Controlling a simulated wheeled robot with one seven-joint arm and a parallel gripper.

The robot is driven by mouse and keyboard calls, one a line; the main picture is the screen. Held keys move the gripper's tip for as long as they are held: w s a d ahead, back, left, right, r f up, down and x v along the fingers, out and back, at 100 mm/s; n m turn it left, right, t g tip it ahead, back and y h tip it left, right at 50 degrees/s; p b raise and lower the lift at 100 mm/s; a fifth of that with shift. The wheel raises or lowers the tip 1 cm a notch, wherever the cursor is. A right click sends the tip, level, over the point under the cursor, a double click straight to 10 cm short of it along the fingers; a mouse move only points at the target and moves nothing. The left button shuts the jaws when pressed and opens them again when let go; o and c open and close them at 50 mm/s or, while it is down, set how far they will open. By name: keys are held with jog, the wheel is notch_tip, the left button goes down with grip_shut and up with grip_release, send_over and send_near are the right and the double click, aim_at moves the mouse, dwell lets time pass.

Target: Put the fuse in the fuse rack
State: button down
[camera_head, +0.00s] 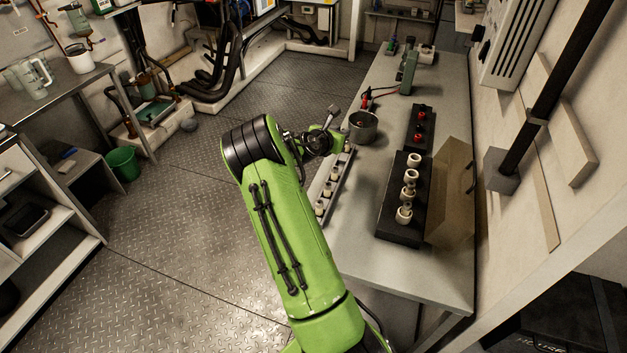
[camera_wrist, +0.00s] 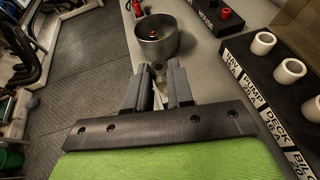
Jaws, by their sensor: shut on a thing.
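My gripper (camera_wrist: 160,68) is shut over the bench's left edge, with a small pale piece, apparently the fuse (camera_wrist: 160,88), between its fingers; most of it is hidden. A pale rail (camera_head: 326,213) with several small fuse-like pieces runs along the bench's left edge, near my gripper. I cannot tell which of the two is the fuse rack.
A metal pot (camera_head: 363,126) stands just beyond my gripper. A smaller black block (camera_head: 419,141) with red knobs is behind the labelled one. The bench's front right (camera_head: 420,268) is clear.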

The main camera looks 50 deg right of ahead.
notch_tip(320, 180, down, 9)
jog(key=shift+d+r+b, duration=0.1)
jog(key=shift+b, duration=0.55)
jog(key=c, duration=1)
grip_release()
